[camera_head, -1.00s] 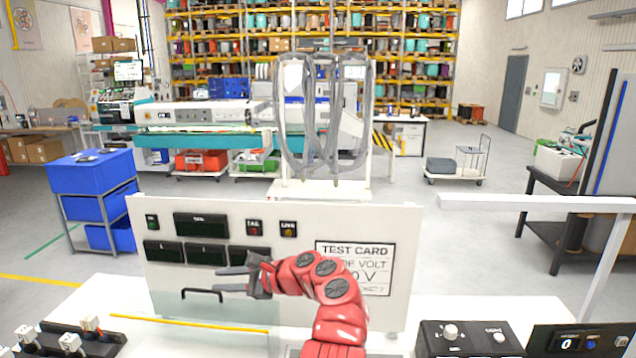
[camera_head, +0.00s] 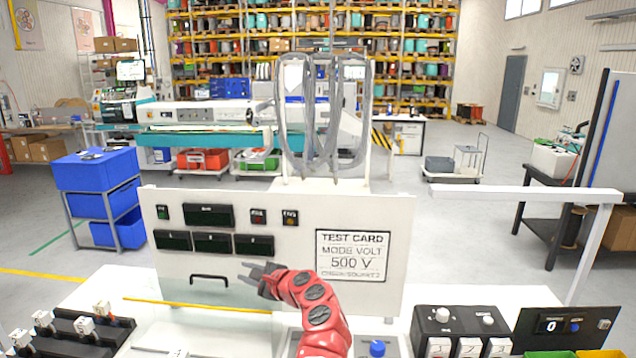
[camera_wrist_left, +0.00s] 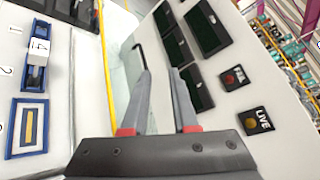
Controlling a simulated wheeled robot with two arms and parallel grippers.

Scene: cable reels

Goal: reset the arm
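My left gripper (camera_head: 243,272) is at the end of my red arm, in front of the white test panel (camera_head: 300,215). Its fingers are apart and nothing is between them, as the left wrist view (camera_wrist_left: 162,75) shows. The fingertips are to the right of the black handle (camera_head: 209,277) on the clear cover, and look apart from it. The handle also shows beyond the fingers in the left wrist view (camera_wrist_left: 140,52). The panel's test card reads "MODE VOLT 500 V". My right gripper is not in view.
A black block with white connectors (camera_head: 70,330) stands at the front left. A black control box (camera_head: 460,325) and a counter display (camera_head: 565,325) stand at the right. Grey cable loops (camera_head: 322,120) hang behind the panel. A white bar (camera_head: 530,194) crosses at right.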

